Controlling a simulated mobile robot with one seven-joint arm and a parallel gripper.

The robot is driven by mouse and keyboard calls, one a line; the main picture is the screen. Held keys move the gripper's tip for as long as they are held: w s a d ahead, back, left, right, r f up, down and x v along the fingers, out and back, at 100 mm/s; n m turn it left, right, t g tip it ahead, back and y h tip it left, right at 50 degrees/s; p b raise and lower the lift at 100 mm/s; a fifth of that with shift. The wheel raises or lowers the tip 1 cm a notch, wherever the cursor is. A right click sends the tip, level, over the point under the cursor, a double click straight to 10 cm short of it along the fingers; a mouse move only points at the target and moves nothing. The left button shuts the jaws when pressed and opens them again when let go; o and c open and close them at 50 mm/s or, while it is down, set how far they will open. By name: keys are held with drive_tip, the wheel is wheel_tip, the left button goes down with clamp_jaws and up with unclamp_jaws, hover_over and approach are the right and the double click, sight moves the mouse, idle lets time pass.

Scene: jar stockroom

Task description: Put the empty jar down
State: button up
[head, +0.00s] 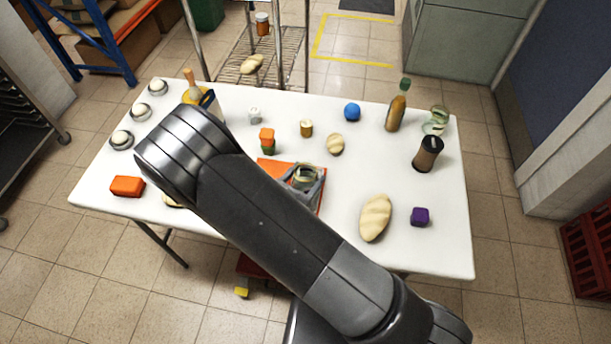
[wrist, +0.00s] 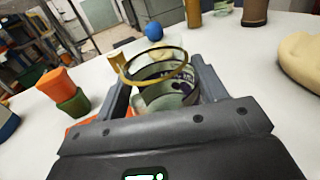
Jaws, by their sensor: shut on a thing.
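My gripper (head: 306,187) is shut on a clear glass jar (wrist: 158,72) with a gold rim, one finger on each side. The jar is upright, with its open mouth up, and no lid shows. Small dark purple marks show through or on its glass. In the head view the jar (head: 306,173) is over an orange-red flat mat (head: 273,166) on the white table (head: 345,235). My arm and gripper hide part of the mat. I cannot tell whether the jar's base touches it.
An orange block on a green one (head: 267,141) and a small gold-lidded jar (head: 306,128) stand behind. A pale loaf-like thing (head: 375,218) and a purple cube (head: 420,216) are to the right. A dark cylinder (head: 428,153) and a bottle (head: 396,107) stand back right.

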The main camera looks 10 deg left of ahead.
drive_tip(key=shift+f, duration=0.1)
drive_tip(key=o, duration=1.1)
drive_tip(key=shift+s+a, duration=0.15)
drive_tip(key=shift+s, duration=0.15)
drive_tip(key=v, duration=1.1)
drive_tip(key=shift+s, duration=0.2)
